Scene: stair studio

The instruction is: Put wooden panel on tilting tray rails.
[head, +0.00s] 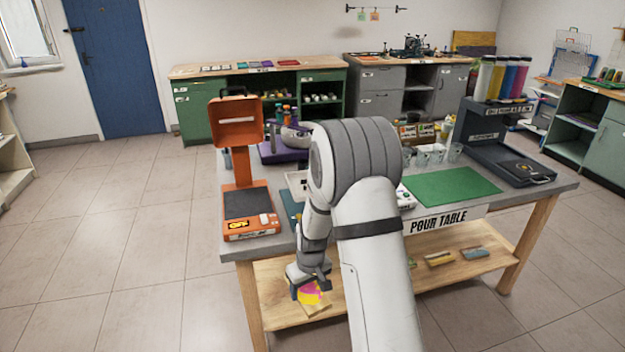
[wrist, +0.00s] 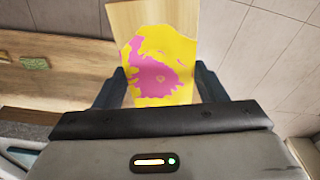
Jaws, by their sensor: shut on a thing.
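The wooden panel (wrist: 172,18) is in my gripper (wrist: 162,86), with a finger on either side of it. Yellow and pink paint covers its near part, and bare pale wood shows at its far end. In the head view the panel (head: 316,311) hangs low at the table's front, left of centre, below the tabletop. My gripper (head: 310,291) is shut on it there. I cannot clearly make out the tilting tray rails; my arm hides part of the tabletop.
The pour table (head: 527,195) carries an orange stand (head: 240,176) at left, a green mat (head: 451,187), cups and a dark paint dispenser (head: 484,138) at right. Its lower shelf (head: 490,259) holds several small panels. Open tiled floor lies left of it.

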